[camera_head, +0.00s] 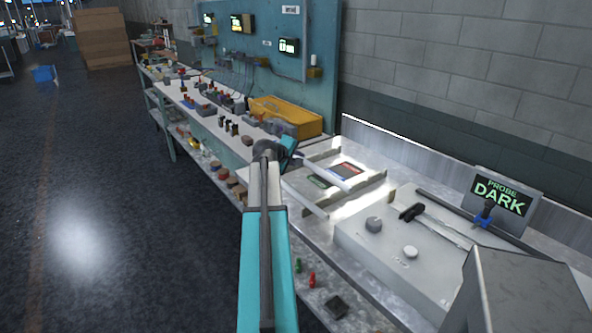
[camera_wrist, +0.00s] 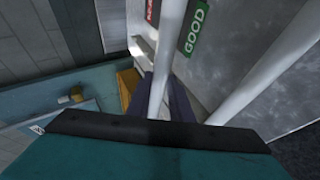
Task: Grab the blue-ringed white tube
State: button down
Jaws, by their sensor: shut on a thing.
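My gripper (camera_head: 288,152) is shut on a white tube (camera_head: 328,172) near its left end. The tube slants down to the right over the sorting tray. In the wrist view the held tube (camera_wrist: 172,55) runs up from between the dark jaws of my gripper (camera_wrist: 163,105). I cannot make out a blue ring on it; the gripped end is hidden by the jaws. A second white bar or tube (camera_head: 300,196) lies along the near side of the tray, apart from the jaws; it shows larger in the wrist view (camera_wrist: 268,65).
The tray has a green GOOD label (camera_wrist: 195,30) and a red label (camera_head: 348,169). To the right stand a grey box with knobs (camera_head: 385,250) and a screen reading PROBE DARK (camera_head: 502,195). A yellow bin (camera_head: 290,115) stands behind my gripper. The floor at left is open.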

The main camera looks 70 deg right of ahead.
jog(key=shift+r, duration=1.65)
